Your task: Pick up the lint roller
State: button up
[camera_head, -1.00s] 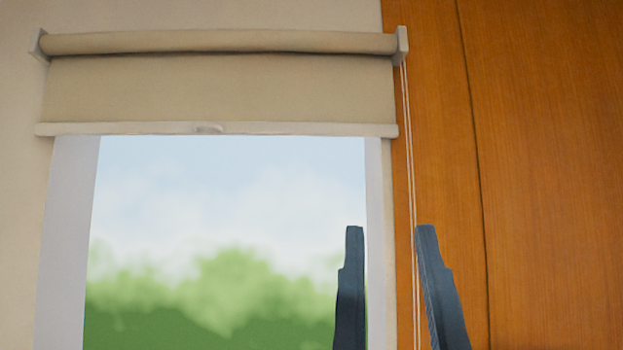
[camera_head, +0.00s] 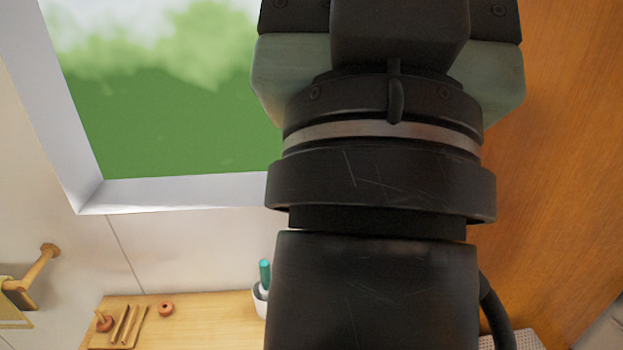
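A teal handle (camera_head: 265,272) stands upright in a white cup (camera_head: 260,301) on the wooden top. It may be the lint roller, but its lower part is hidden and I cannot tell. No other lint roller shows. My arm fills the middle of the head view and partly hides the cup. The body of my gripper (camera_head: 395,45) is at the top edge. Its fingers are outside the frame, so I cannot see whether they are open. The gripper is far above the cup in the picture.
The wooden top (camera_head: 205,320) holds a small tray (camera_head: 118,338) with thin sticks and a brown ring (camera_head: 166,308). A window (camera_head: 170,120) is behind. A wooden wall peg (camera_head: 45,255) is at left, a wooden panel (camera_head: 560,150) at right. A perforated surface (camera_head: 520,340) shows low right.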

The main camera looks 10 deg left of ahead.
aim_at(263, 266)
jog(key=i+l+u, duration=0.2)
jog(key=i, duration=0.25)
jog(key=i+l+u, duration=0.2)
jog(key=i, duration=0.25)
jog(key=j, duration=0.1)
